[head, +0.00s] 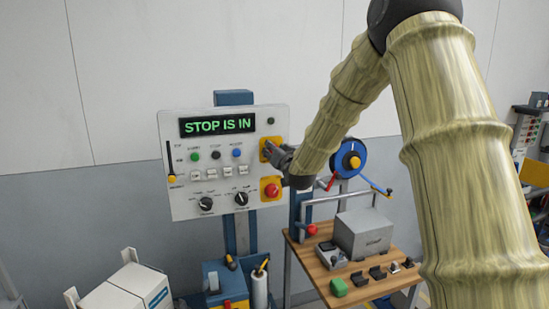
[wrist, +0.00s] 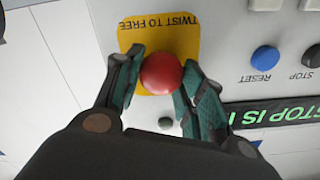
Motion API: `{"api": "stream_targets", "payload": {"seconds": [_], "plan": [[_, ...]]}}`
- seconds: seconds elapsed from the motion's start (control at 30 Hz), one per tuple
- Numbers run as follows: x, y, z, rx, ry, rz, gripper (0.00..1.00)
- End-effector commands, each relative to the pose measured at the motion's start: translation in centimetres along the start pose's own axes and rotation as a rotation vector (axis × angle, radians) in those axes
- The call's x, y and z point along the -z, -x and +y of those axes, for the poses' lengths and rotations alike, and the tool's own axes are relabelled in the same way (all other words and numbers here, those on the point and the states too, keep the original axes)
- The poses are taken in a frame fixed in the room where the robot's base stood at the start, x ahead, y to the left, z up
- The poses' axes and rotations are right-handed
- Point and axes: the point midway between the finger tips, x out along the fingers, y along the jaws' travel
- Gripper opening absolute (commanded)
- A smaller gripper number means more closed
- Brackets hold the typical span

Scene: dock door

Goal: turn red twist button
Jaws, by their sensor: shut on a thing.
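The red twist button (wrist: 161,73) is a round red knob on a yellow plate (wrist: 184,27) marked "TWIST TO FREE", upside down in the wrist view. My gripper (wrist: 163,78) has one finger on each side of the knob and is shut on it. In the head view my gripper (head: 277,153) is at the upper right of the grey control panel (head: 182,152), covering the knob. Part of the yellow plate (head: 265,145) shows there. The panel's display (head: 218,125) reads "STOP IS IN" in green.
A second red button (head: 271,190) on a yellow plate sits lower on the panel. Black dials (head: 241,198) and small coloured buttons are to the left. A wooden table (head: 312,262) with a grey box (head: 362,233) stands at the right. White boxes (head: 126,292) are at lower left.

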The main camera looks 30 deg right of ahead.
Motion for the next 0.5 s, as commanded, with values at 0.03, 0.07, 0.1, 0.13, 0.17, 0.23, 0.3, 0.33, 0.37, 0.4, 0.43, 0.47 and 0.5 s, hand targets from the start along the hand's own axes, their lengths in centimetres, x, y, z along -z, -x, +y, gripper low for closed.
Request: {"api": "stream_targets", "payload": {"seconds": [0.03, 0.07, 0.1, 0.13, 0.17, 0.23, 0.3, 0.33, 0.37, 0.4, 0.43, 0.47, 0.5], "plan": [[-0.29, 0.02, 0.30, -0.001, -0.041, 0.003, 0.16], [-0.27, 0.02, 0.28, 0.000, -0.064, 0.002, 0.16], [-0.29, 0.01, 0.29, 0.000, -0.094, 0.002, 0.16], [-0.29, 0.01, 0.28, 0.000, -0.114, 0.002, 0.16], [-0.28, 0.01, 0.30, 0.000, -0.134, 0.002, 0.16], [-0.22, 0.00, 0.27, 0.000, -0.179, 0.002, 0.16], [-0.17, -0.01, 0.28, 0.000, -0.217, 0.002, 0.16], [-0.16, -0.01, 0.32, -0.001, -0.232, 0.002, 0.16], [-0.15, -0.01, 0.31, -0.001, -0.246, 0.002, 0.16], [-0.13, -0.02, 0.27, 0.000, -0.262, 0.002, 0.16], [-0.11, -0.02, 0.25, 0.000, -0.273, 0.002, 0.16], [-0.09, -0.02, 0.25, 0.000, -0.283, 0.002, 0.16], [-0.07, -0.02, 0.27, -0.001, -0.295, 0.002, 0.16]]}}
